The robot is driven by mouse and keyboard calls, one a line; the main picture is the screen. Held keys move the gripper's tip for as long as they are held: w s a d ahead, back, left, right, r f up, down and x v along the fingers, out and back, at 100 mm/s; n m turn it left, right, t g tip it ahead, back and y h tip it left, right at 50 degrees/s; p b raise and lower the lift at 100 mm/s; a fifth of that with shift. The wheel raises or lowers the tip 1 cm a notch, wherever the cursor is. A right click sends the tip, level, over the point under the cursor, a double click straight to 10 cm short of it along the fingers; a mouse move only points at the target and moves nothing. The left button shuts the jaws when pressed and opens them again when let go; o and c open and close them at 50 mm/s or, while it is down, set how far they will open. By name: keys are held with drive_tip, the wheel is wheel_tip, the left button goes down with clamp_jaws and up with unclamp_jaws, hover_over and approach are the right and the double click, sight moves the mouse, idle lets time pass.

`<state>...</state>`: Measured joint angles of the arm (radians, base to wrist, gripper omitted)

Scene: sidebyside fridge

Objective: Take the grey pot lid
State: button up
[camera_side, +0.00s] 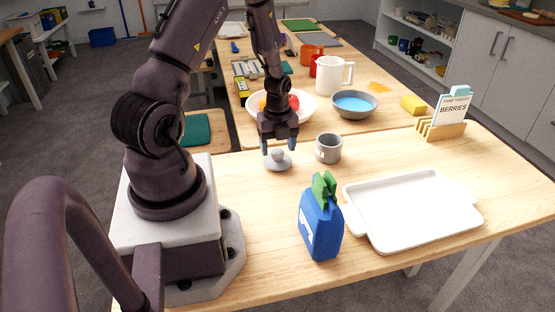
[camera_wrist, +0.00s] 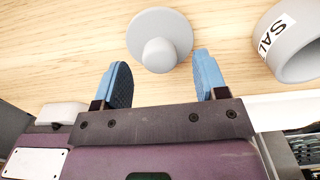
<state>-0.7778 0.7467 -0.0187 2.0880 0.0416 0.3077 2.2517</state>
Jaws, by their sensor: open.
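The grey pot lid (camera_side: 278,160) lies on the wooden table, a round disc with a knob on top. It also shows in the wrist view (camera_wrist: 160,30), with its knob toward my fingers. My gripper (camera_side: 277,147) points down over the lid with blue fingertips. In the wrist view my gripper (camera_wrist: 161,82) is open, one finger to each side of the knob's line, and nothing is between the fingers. The knob sits at about the level of the fingertips in that picture; whether a finger touches the lid I cannot tell.
A grey cup (camera_side: 328,149) stands close right of the lid; in the wrist view it (camera_wrist: 292,40) bears a "SAL" label. A blue bag (camera_side: 321,225) and a white tray (camera_side: 412,208) are nearer. A white bowl (camera_side: 305,108) stands behind my gripper. The table left of the bag is clear.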

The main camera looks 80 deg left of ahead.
drive_tip(key=shift+f, duration=1.35)
drive_tip(key=c, duration=1)
drive_tip(key=shift+r, duration=0.1)
